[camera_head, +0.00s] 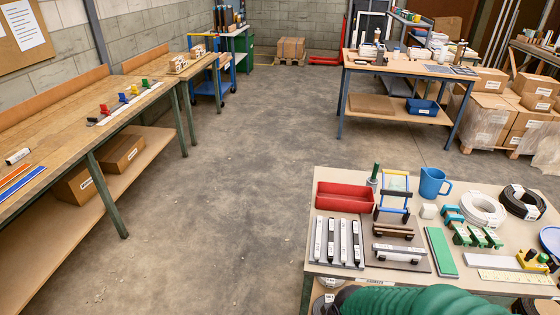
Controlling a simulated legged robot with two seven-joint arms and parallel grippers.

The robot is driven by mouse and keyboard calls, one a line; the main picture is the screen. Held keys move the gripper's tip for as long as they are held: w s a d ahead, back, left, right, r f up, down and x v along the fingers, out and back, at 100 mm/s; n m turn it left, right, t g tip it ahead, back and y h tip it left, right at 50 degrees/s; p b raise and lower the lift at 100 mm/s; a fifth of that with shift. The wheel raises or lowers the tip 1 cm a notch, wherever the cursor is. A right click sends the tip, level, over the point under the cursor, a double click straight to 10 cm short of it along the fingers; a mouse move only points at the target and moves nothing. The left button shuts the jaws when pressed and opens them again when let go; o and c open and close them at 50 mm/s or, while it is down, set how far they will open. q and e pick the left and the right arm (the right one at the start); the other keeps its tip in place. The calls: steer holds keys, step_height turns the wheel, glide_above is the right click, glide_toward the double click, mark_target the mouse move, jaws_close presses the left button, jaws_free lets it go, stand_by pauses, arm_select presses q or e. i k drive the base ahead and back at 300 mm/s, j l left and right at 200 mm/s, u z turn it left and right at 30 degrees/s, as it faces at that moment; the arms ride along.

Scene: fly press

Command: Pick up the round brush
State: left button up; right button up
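No thing in the head view is clearly a round brush. A small upright item with a dark green top (375,171) stands behind the red bin (344,197) on the near right table (312,252). It is too small to tell whether it is the brush. Neither of my grippers can be made out in this view.
The near right table also holds a blue jug (433,183), cable coils (482,208), green blocks and a long green-topped block (440,252). A long workbench (70,128) runs along the left. The middle floor is clear.

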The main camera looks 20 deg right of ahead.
mark_target(376, 166)
steer(key=i+j+u, duration=0.4)
steer(key=i, duration=0.15)
steer(key=i+u, duration=0.35)
steer(key=i, duration=0.2)
steer(key=i+l+z, duration=0.1)
steer(key=i+z, duration=0.3)
steer(key=i+j+z, duration=0.15)
steer(key=i+z, duration=0.25)
steer(key=i, duration=0.2)
steer(key=i+j+z, duration=0.25)
steer(key=i+z, duration=0.15)
steer(key=i, duration=0.1)
